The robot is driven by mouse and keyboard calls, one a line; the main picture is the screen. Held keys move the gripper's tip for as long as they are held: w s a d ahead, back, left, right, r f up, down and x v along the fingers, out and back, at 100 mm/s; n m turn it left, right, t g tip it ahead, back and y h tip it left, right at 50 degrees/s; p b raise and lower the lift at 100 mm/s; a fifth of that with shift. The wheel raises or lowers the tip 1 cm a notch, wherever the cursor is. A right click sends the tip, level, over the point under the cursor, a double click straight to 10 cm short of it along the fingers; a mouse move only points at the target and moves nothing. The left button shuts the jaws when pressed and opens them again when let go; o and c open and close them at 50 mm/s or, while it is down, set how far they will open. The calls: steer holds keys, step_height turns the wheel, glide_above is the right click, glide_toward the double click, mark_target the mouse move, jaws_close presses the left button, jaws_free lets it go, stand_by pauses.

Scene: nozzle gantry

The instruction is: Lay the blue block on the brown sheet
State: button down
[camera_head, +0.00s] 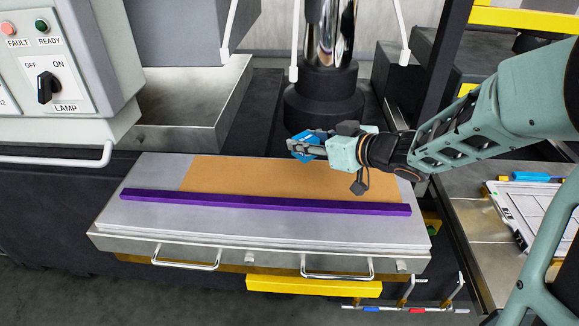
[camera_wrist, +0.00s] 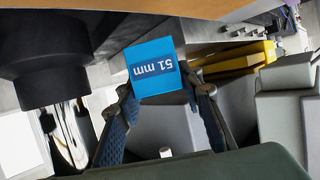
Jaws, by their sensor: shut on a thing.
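The blue block (camera_head: 305,137) is held in my gripper (camera_head: 308,149), near the back edge of the brown sheet (camera_head: 230,176) in the head view. In the wrist view the blue block (camera_wrist: 153,68) sits between the two fingertips, with a "51 mm" label facing the camera. The gripper is shut on it. The block looks raised above the sheet, but the exact gap is hard to tell. The brown sheet lies flat on a grey bench top, and my gripper and wrist cover part of its back side.
A long purple bar (camera_head: 265,202) lies along the sheet's front. A black column base (camera_head: 323,108) stands behind the bench top (camera_head: 150,215). A lamp control box (camera_head: 50,85) is at left. A white tray (camera_head: 530,212) with a blue item is at right. The sheet's left part is clear.

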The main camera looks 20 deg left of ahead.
mark_target(293, 152)
steer(key=a+f, duration=0.1)
steer(key=f, duration=0.1)
steer(key=a+f, duration=0.2)
steer(key=shift+a+f+b, duration=0.15)
steer(key=shift+b, duration=0.2)
steer(key=f, duration=0.3)
steer(key=shift+a+f, duration=0.15)
steer(key=shift+a, duration=0.25)
steer(key=shift+f+b, duration=0.3)
steer(key=shift+f, duration=0.1)
steer(key=shift+f, duration=0.15)
steer(key=c, duration=1.3)
jaws_free()
